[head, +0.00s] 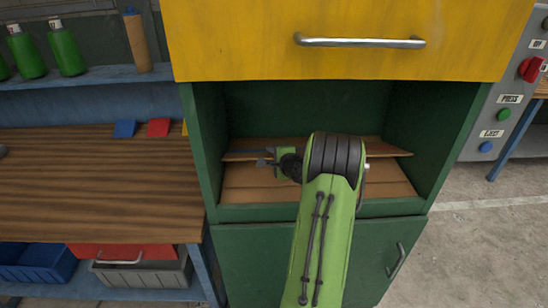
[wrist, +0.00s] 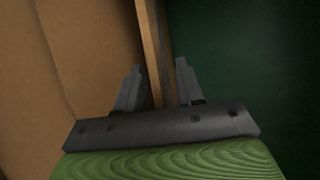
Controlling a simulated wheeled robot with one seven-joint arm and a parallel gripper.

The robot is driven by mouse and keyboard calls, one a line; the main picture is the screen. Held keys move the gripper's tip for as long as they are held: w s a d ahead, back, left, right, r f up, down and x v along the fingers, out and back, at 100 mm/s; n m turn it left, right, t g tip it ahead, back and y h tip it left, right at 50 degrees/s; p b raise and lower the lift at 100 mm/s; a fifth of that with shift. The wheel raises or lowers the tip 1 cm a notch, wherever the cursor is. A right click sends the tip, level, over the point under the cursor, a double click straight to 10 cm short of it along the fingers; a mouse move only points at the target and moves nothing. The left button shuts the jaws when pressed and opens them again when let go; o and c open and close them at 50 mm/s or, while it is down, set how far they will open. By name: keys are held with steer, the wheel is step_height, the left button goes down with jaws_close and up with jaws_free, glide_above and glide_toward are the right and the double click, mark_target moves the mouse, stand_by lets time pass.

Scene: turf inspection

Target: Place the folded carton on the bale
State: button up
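The folded carton (head: 388,149) is a thin flat brown sheet inside the green chamber, just above the bale (head: 250,193); a dark gap shows between them. My arm hides its middle. In the wrist view the carton (wrist: 151,35) is a narrow brown edge running between the fingers, with the bale (wrist: 75,60) as the broad brown surface on the left. My gripper (head: 263,157) points left in the chamber. In the wrist view its fingers (wrist: 158,68) stand apart on either side of the carton's edge, with visible gaps. I cannot tell whether the carton touches the bale.
The yellow door (head: 350,60) hangs above the opening. Green side walls (head: 205,135) stand close on both sides, and the closed green lower panel (head: 250,260) is below. A wooden bench (head: 90,185) is at left, and a grey control panel (head: 510,85) at right.

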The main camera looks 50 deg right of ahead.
steer(key=shift+s+r, duration=0.15)
steer(key=shift+r, duration=0.15)
steer(key=v, duration=1.2)
steer(key=w+a+r+n+g+y, duration=0.1)
steer(key=w+a+r+n+y, duration=0.15)
steer(key=a+n, duration=0.65)
steer(key=w+a+r+n+g+y, duration=0.2)
steer(key=w+a+n+y, duration=0.15)
steer(key=a, duration=1.05)
steer(key=s+a+r+n+g, duration=0.1)
steer(key=s+a+n+g, duration=0.1)
steer(key=s+a+n, duration=0.8)
steer(key=s+a+n+g, duration=0.1)
steer(key=s+a+n, duration=0.1)
steer(key=s+a, duration=0.3)
steer(key=s, duration=0.3)
steer(key=shift+s+g+p, duration=0.3)
steer(key=shift+g+p, duration=0.05)
steer(key=shift+g, duration=0.05)
